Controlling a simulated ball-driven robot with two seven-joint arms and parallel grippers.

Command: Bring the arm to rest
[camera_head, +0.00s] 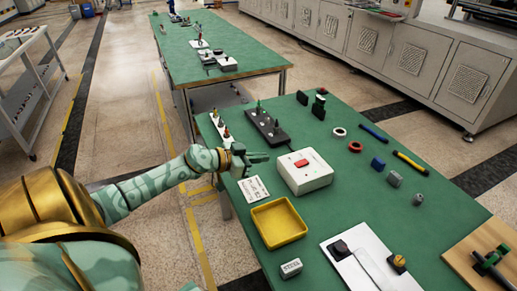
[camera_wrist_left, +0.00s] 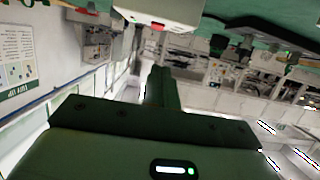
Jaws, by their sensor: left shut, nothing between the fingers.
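My left arm reaches in from the left in the head view. Its gripper (camera_head: 256,159) is shut and empty, above the left edge of the green table, close to the white box with the red switch (camera_head: 303,171). In the left wrist view the shut fingers (camera_wrist_left: 162,88) point away from the camera, with the white box (camera_wrist_left: 160,10) showing upside down beyond them at the top. My right gripper is in neither view.
Near the gripper are a white printed card (camera_head: 254,189), a yellow tray (camera_head: 279,223) and a black block with pegs (camera_head: 266,127). Rings, markers and small blocks lie to the right. A second green table (camera_head: 240,50) stands behind. The aisle left of the table is clear floor.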

